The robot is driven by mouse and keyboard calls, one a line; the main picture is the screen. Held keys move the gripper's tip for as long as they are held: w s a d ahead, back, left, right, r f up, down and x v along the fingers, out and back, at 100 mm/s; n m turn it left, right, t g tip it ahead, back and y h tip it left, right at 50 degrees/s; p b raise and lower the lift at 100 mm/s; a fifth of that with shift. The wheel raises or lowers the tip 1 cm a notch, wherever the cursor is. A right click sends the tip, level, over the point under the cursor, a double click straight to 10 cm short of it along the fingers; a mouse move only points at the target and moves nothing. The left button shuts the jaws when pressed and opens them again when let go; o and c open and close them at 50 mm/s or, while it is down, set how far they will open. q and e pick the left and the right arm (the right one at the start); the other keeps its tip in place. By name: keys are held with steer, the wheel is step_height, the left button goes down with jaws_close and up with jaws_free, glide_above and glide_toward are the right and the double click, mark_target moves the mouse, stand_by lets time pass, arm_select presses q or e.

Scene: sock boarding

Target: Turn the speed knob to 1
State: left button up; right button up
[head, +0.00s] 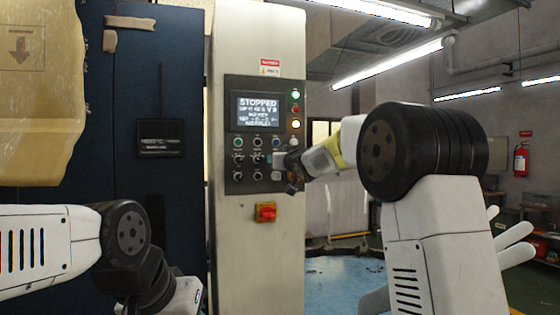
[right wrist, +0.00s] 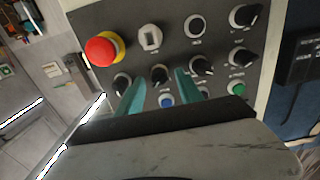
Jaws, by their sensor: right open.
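The control panel (head: 262,125) is on a cream machine column, with a screen reading STOPPED. Rows of small knobs and buttons lie below the screen. My right gripper (head: 291,170) is at the panel's lower right in the head view, covering some controls. In the right wrist view its two teal fingers (right wrist: 160,90) are open, on either side of a black knob (right wrist: 160,75). I cannot tell whether they touch it. Other black knobs (right wrist: 202,65) sit beside it. The labels are too small to read, so I cannot tell which is the speed knob. My left gripper is out of view.
A red emergency stop (right wrist: 103,50) with a yellow ring and a grey selector switch (right wrist: 150,38) sit near the fingers. Blue and green buttons (right wrist: 237,88) are close too. A red-and-yellow main switch (head: 265,212) is below the panel. A blue cabinet (head: 150,130) stands left.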

steer(key=shift+w, duration=0.15)
jaws_close()
stand_by(0.4)
steer(key=shift+a+f+n, duration=0.1)
steer(key=shift+n, duration=4.4)
steer(key=shift+a+f+n, duration=0.1)
steer(key=shift+n, duration=4.4)
